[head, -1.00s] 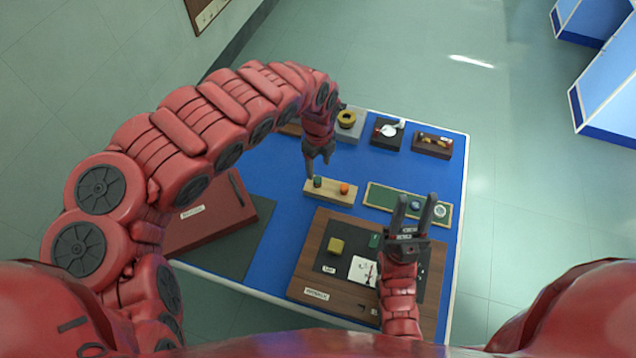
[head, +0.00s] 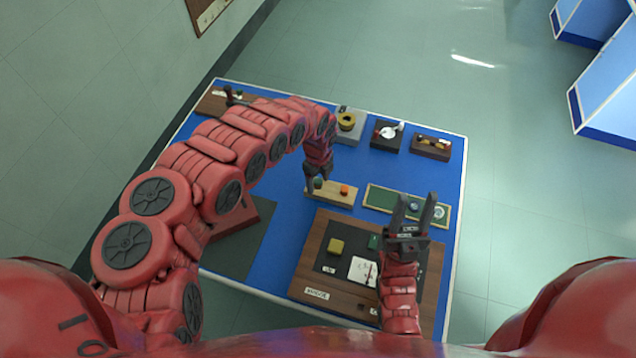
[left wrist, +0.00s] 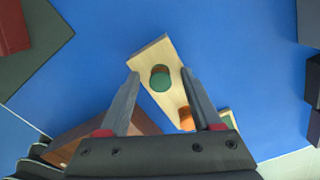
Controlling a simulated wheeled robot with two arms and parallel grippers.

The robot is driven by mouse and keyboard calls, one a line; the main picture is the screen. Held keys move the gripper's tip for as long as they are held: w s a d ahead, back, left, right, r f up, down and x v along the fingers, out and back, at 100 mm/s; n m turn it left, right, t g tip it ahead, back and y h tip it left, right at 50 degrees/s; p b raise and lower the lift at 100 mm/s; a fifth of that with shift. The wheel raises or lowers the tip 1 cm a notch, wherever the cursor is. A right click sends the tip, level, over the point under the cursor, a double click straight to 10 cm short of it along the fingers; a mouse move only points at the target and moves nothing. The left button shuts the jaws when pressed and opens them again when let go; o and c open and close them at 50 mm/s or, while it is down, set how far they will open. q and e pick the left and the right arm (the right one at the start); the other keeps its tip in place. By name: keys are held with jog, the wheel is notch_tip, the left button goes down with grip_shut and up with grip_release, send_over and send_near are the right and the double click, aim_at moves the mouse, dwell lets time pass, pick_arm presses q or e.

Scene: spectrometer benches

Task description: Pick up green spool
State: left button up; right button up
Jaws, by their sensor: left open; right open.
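The green spool (head: 318,183) stands at the left end of a light wooden block (head: 334,200) on the blue table, beside an orange spool (head: 344,189). My left gripper (head: 317,181) is open over the green spool in the head view and partly hides it. In the left wrist view the green spool (left wrist: 160,78) shows between the two open fingertips (left wrist: 161,73), with the orange spool (left wrist: 186,119) nearer the right finger. The height gap to the spool is hard to tell. My right gripper (head: 417,200) is open and empty above the table's right part.
A green tray (head: 380,197) with round items lies right of the block. A grey block with a yellow ring (head: 346,121) and dark stands (head: 431,147) line the back.

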aim_at(318, 180)
pick_arm(q)
grip_shut()
jog(key=shift+r, duration=0.1)
dwell(0.3)
jog(key=shift+w+r, duration=0.1)
jog(key=shift+r, duration=0.4)
notch_tip(318, 180, up, 8)
jog(key=shift+r+b, duration=0.2)
jog(key=shift+b, duration=0.35)
jog(key=shift+r+p, duration=1.4)
jog(key=shift+r, duration=0.25)
